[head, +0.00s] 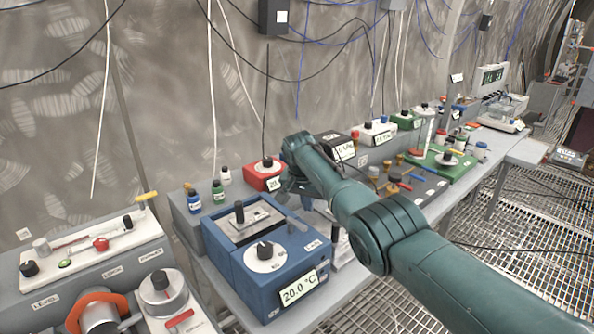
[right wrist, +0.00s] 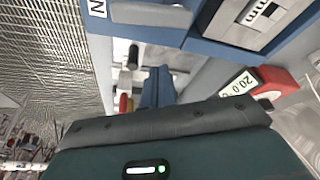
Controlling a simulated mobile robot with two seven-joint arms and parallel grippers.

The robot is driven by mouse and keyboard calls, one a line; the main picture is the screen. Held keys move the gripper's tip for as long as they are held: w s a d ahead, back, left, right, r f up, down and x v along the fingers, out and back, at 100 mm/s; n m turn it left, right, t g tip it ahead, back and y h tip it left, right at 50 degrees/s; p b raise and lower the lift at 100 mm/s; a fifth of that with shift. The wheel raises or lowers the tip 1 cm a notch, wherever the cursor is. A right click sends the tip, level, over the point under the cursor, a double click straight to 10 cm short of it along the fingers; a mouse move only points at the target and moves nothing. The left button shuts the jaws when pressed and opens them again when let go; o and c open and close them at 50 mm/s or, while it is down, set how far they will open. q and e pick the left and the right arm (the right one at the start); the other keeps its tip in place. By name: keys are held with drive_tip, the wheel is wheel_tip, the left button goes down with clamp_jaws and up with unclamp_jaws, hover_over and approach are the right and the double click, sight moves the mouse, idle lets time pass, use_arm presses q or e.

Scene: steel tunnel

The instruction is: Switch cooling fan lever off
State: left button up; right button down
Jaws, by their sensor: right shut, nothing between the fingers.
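My right gripper (head: 307,202) is shut and empty, reaching down behind the blue box's back right corner; the wrist partly hides it. In the right wrist view its blue fingers (right wrist: 157,87) point at a pale panel (right wrist: 190,62), beside a black part (right wrist: 133,56) and a red one (right wrist: 125,103). I cannot tell whether they touch, or which part is the cooling fan lever. The blue box (head: 253,290) has a black upright handle (head: 239,212), a round dial (head: 265,252) and a 20.0 °C display (head: 299,288). My left gripper is out of view.
A red box (head: 263,176) and small bottles (head: 218,190) stand behind the blue box. A white lever panel (head: 90,252) is at left. Grated floor (head: 525,225) lies in front.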

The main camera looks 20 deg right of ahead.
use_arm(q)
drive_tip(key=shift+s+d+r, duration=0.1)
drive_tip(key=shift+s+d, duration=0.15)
use_arm(e)
drive_tip(key=v, duration=0.9)
drive_tip(key=shift+a+r, duration=0.15)
drive_tip(key=shift+a, duration=0.25)
drive_tip(key=shift+s, duration=0.1)
